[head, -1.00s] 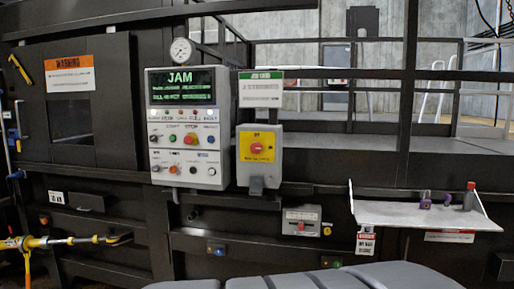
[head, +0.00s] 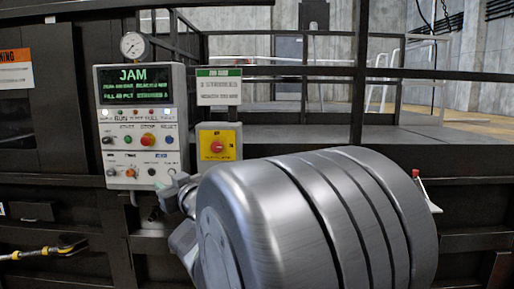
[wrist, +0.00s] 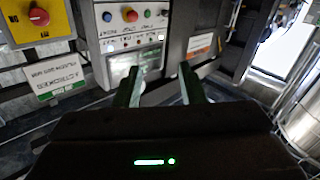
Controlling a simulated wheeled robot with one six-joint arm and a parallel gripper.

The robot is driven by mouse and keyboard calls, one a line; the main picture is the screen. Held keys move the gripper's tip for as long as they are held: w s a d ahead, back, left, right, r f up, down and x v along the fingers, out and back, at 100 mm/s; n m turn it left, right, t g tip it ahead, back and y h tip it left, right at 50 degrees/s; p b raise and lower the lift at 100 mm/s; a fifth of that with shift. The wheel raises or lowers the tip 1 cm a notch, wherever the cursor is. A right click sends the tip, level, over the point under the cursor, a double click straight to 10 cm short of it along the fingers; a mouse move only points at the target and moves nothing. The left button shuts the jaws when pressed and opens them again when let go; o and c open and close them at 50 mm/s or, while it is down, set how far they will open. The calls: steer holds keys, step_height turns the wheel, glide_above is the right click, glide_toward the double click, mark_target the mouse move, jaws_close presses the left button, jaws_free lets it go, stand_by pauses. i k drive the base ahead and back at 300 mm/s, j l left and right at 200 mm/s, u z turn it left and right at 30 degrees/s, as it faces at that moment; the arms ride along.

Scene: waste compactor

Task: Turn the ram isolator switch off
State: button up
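The ram isolator switch is a red rotary knob (head: 217,146) on a yellow plate (head: 229,137), on a grey box right of the control panel. The knob also shows in the wrist view, at the upper left (wrist: 38,17), and that view is upside down. I cannot tell its handle position for sure. My gripper (wrist: 161,85) has its two fingers apart with nothing between them. My arm hides the box's lower part in the head view.
The control panel (head: 143,125) shows JAM, with several buttons and a gauge (head: 134,45) above. A green-topped sign (head: 218,87) hangs above the isolator. A yellow-handled tool (head: 45,252) sticks out at lower left. My arm covers the lower right, nearly all of the shelf there.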

mark_target(216, 146)
steer(key=i+j+z, duration=0.1)
steer(key=j+z, duration=0.7)
steer(key=z, duration=0.15)
steer(key=j+z, duration=0.5)
steer(key=k+j, duration=0.1)
steer(key=j, duration=0.45)
steer(key=j+z, duration=0.1)
steer(key=j, duration=0.4)
steer(key=k, duration=0.05)
